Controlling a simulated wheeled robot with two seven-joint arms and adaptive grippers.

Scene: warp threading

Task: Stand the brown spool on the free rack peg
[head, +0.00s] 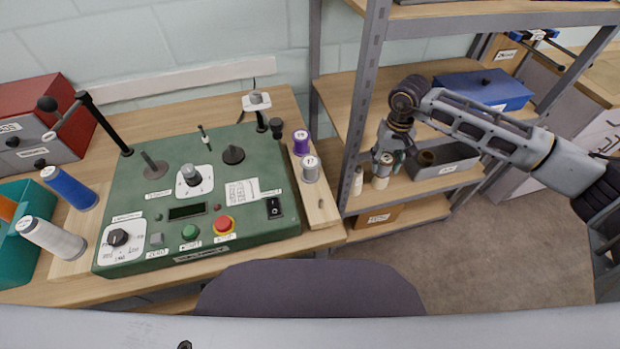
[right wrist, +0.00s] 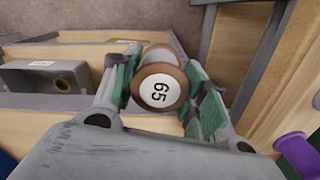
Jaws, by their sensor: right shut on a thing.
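The brown spool (right wrist: 158,90) is between the fingers of my right gripper (right wrist: 168,92) in the right wrist view. Its round white end label reads 65. In the head view my right gripper (head: 384,163) is by the shelf unit, to the right of the bench. The rack (head: 322,207) is a narrow wooden board at the bench's right edge. A purple spool (head: 301,142) and a grey spool (head: 310,169) stand on it. The front part of the board looks bare; I cannot make out a free peg clearly there. My left gripper is out of view.
A green machine (head: 262,219) with knobs and buttons fills the middle of the bench. A shelf post (head: 363,115) stands between the rack and my right arm. A grey bin (head: 455,160) on the shelf holds another brown thing. Blue (head: 70,188) and white spools (head: 52,238) are at left.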

